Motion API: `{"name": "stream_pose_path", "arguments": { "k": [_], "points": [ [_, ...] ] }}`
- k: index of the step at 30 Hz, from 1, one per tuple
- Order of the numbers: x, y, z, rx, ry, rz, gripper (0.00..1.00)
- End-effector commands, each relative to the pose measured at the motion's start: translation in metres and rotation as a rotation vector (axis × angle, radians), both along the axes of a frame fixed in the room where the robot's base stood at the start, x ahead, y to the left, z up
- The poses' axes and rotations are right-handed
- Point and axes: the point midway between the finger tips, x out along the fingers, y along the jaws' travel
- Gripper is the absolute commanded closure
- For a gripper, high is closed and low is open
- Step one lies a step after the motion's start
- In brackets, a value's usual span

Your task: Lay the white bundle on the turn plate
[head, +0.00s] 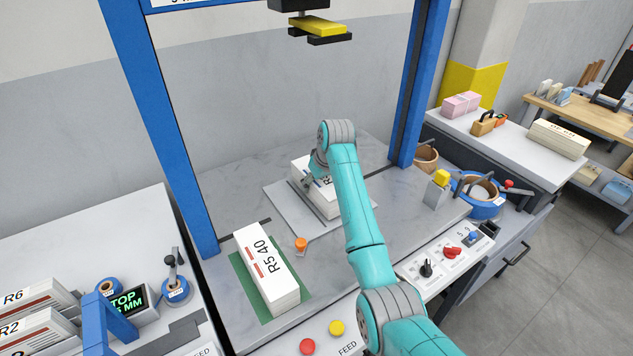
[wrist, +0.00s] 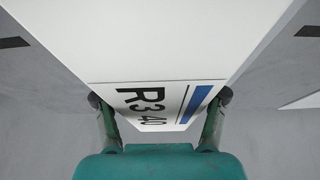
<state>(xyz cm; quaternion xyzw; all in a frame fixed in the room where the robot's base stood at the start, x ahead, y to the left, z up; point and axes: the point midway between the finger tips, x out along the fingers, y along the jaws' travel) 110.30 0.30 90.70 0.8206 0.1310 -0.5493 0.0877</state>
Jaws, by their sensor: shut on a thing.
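A white bundle (head: 327,208) marked with a blue stripe is at the grey turn plate (head: 286,212) in the middle of the bench. In the wrist view the bundle (wrist: 150,45) shows the label R3 40 and fills the space between my fingers. My gripper (head: 311,180) is shut on it, one finger on each side; the fingertips (wrist: 160,98) show at the label end. My arm hides part of the bundle and plate. I cannot tell whether the bundle touches the plate or is just above it.
Another white bundle (head: 266,273), labelled R5 40 with red stripes, lies on a green mat (head: 243,283) at front left. A small orange knob (head: 301,244) stands between. Blue posts (head: 167,125) frame the bench, with a yellow-black head (head: 318,27) overhead. A control panel (head: 447,255) is at front right.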

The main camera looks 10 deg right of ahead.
Motion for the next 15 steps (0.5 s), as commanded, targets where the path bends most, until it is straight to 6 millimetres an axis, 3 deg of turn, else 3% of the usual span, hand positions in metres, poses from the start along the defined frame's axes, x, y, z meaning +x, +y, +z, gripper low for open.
{"name": "stream_pose_path", "arguments": {
  "k": [12,13,15],
  "points": [
    [0.0010,0.0000,-0.0038,0.000,-0.004,0.001,0.99],
    [0.0010,0.0000,-0.0035,0.000,-0.005,0.001,0.22],
    [0.0009,0.0000,-0.0037,0.000,-0.004,0.001,0.05]
  ]
}}
